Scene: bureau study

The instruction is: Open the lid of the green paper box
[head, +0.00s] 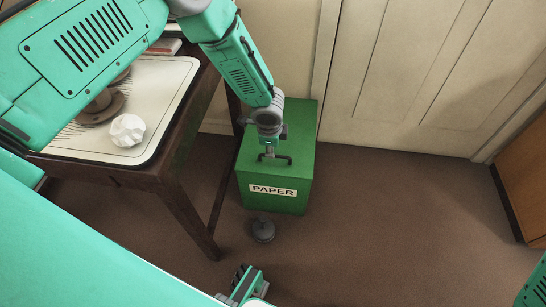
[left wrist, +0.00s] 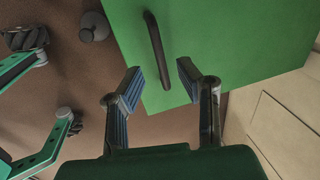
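The green paper box (head: 275,185) stands on the floor with a white PAPER label (head: 274,190) on its front. Its lid looks shut. A dark bar handle (head: 283,157) runs across the lid near the front edge. My left gripper (head: 268,140) is over the lid just behind the handle in the head view. The green lid (left wrist: 215,30) fills the top right there.
A dark wooden desk (head: 165,178) with a cream mat (head: 175,85) and a crumpled white ball (head: 127,130) stands left of the box. A dark round object (head: 262,230) lies before the box. A panelled cream wall (head: 420,80) is behind; floor to the right is clear.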

